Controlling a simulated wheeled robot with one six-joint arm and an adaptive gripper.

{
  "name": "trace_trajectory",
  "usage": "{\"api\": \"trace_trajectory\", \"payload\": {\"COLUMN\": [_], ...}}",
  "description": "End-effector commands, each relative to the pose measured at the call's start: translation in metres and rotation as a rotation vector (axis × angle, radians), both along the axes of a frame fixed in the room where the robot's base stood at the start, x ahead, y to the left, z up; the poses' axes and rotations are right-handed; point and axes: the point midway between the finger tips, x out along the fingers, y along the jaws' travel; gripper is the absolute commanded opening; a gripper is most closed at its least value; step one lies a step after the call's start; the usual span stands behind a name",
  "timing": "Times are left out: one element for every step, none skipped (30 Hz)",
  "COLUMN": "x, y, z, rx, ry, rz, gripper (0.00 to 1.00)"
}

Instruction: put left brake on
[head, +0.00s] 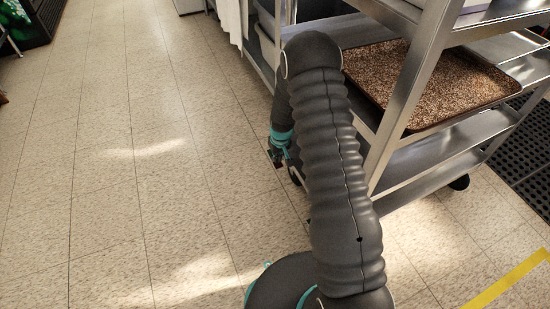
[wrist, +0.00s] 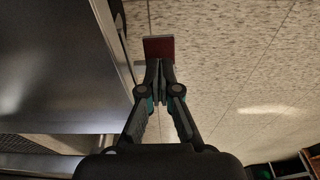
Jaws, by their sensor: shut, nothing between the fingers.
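A flat red brake pedal (wrist: 159,48) shows in the wrist view just beyond my fingertips, low beside the metal cart. My gripper (wrist: 159,72) is shut and empty, with its tips at or very near the pedal's near edge; I cannot tell whether they touch. In the head view my gripper (head: 279,155) points down at the cart's near left corner, by a dark caster (head: 295,176) partly hidden by my arm. The steel cart (head: 402,95) stands on the right.
A brown speckled tray (head: 455,92) lies on the cart's shelf. Another dark caster (head: 460,183) stands under the cart. A black floor mat (head: 530,150) and yellow floor stripe (head: 510,280) are at the right. The tiled floor (head: 120,170) on the left is clear.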

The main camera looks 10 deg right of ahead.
Motion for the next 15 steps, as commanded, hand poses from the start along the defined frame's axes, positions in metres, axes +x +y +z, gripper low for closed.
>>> {"api": "trace_trajectory", "payload": {"x": [0.000,0.000,0.000,0.000,0.000,0.000,0.000,0.000,0.000,0.000,0.000,0.000,0.000,0.000,0.000], "y": [0.000,0.000,0.000,0.000,0.000,0.000,0.000,0.000,0.000,0.000,0.000,0.000,0.000,0.000,0.000], "z": [0.006,0.008,0.011,0.013,0.015,0.018,0.020,0.022,0.024,0.027,0.029,0.031,0.033,0.036,0.038], "rx": [0.000,0.000,0.000,0.000,0.000,0.000,0.000,0.000,0.000,0.000,0.000,0.000,0.000,0.000,0.000], "ry": [-0.001,-0.001,-0.001,-0.001,-0.001,-0.001,0.000,0.000,0.000,0.000,0.000,0.000,0.000,-0.001,-0.001], "rz": [0.000,0.000,0.000,0.000,0.000,0.000,0.000,0.000,0.000,0.000,0.000,0.000,0.000,0.000,0.000], "gripper": [0.00,0.00,0.00,0.00,0.00,0.00,0.00,0.00,0.00,0.00,0.00,0.00,0.00,0.00,0.00]}}
